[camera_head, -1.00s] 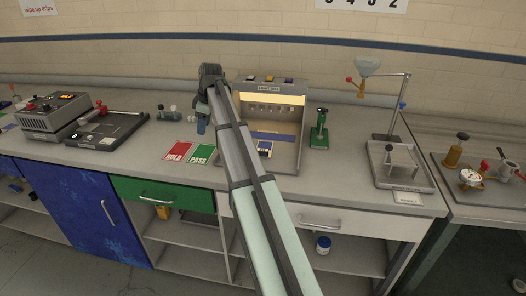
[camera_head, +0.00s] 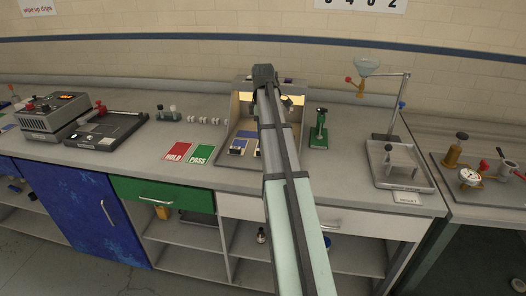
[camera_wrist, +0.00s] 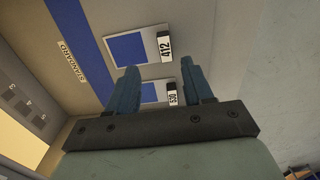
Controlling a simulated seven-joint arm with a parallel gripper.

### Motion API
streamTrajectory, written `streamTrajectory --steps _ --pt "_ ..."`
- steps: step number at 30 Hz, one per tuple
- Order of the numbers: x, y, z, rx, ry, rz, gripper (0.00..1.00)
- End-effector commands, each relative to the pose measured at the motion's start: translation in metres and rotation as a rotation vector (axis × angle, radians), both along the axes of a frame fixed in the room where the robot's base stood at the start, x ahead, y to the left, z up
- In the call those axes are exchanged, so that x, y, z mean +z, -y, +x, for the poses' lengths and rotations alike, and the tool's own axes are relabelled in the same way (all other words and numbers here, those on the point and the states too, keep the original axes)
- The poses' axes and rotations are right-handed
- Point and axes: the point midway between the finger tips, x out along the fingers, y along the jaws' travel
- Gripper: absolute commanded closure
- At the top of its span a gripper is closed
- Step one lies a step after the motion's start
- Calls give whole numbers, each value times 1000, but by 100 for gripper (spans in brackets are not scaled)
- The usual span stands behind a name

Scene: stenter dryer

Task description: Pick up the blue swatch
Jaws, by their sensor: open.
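Two white cards with blue swatches lie in the light box. In the wrist view, one blue swatch (camera_wrist: 127,48) has a tag reading 412, and a second blue swatch (camera_wrist: 149,92) has a tag reading 530. The second is partly hidden by my fingers. In the head view a blue swatch (camera_head: 238,147) shows left of my arm, and the other is mostly behind the arm. My gripper (camera_wrist: 158,63) is open and empty above the cards, its fingers spread over the 530 card's region. I cannot tell the height.
The light box (camera_head: 243,105) has walls around the cards. A blue strip (camera_wrist: 85,40) marked STANDARD lies beside them. A green stand (camera_head: 319,130) is close on the right. The red HOLD card (camera_head: 177,152) and green PASS card (camera_head: 201,154) lie on the left.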

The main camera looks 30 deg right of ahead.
Motion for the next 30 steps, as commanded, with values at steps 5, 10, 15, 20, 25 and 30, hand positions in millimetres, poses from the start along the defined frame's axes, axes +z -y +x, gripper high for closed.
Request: streamTrajectory --steps 5,10,15,20,25,30 --pt "-18 -1 0 0 -1 1 49" --pt "-24 -1 0 0 1 1 49" --pt "-35 -4 -2 0 -1 1 49" --pt "-56 -9 -6 1 -1 1 49" --pt "-73 -8 -5 -1 1 0 49" --pt "-75 -7 -4 -1 3 0 49"
